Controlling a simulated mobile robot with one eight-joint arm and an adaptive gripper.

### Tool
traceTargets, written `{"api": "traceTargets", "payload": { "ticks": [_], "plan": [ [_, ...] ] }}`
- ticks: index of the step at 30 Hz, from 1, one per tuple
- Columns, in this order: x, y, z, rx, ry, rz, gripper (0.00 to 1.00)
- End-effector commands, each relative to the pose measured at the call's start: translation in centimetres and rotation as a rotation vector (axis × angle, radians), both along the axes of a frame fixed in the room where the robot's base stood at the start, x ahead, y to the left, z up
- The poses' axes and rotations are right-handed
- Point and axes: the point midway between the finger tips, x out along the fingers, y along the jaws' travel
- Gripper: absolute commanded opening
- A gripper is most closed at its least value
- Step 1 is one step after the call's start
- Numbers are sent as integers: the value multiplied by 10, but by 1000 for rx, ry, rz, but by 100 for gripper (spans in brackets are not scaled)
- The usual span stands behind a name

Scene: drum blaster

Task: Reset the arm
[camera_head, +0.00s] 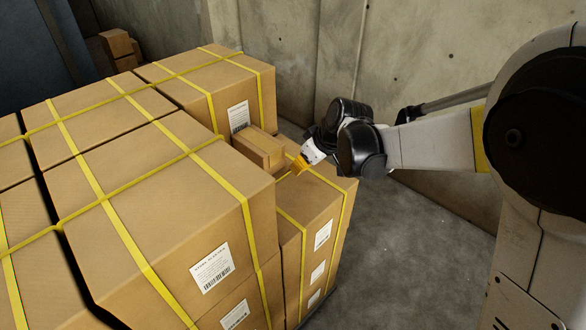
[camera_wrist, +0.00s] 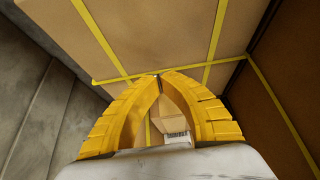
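My gripper (camera_head: 299,165) is above the lower stack of cartons in the head view, just right of a small cardboard box (camera_head: 258,147). In the wrist view its yellow fingers (camera_wrist: 158,76) curve inward and their tips come together, with nothing seen held between them. I cannot tell whether the fingertips touch a carton. My arm reaches in from the right side of the head view.
Large cardboard cartons (camera_head: 140,185) with yellow straps fill the left and centre. A lower strapped carton (camera_head: 312,205) stands under my gripper. A concrete wall (camera_head: 425,60) is behind. Bare floor (camera_head: 425,255) lies to the right of the stack.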

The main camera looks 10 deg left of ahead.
Motion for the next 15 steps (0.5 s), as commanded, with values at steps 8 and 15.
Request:
{"api": "traceTargets", "payload": {
  "ticks": [8,15],
  "plan": [
    [-12,-16,35,1,-1,-1,0],
    [-17,-23,41,-1,0,-16,0]
  ]
}}
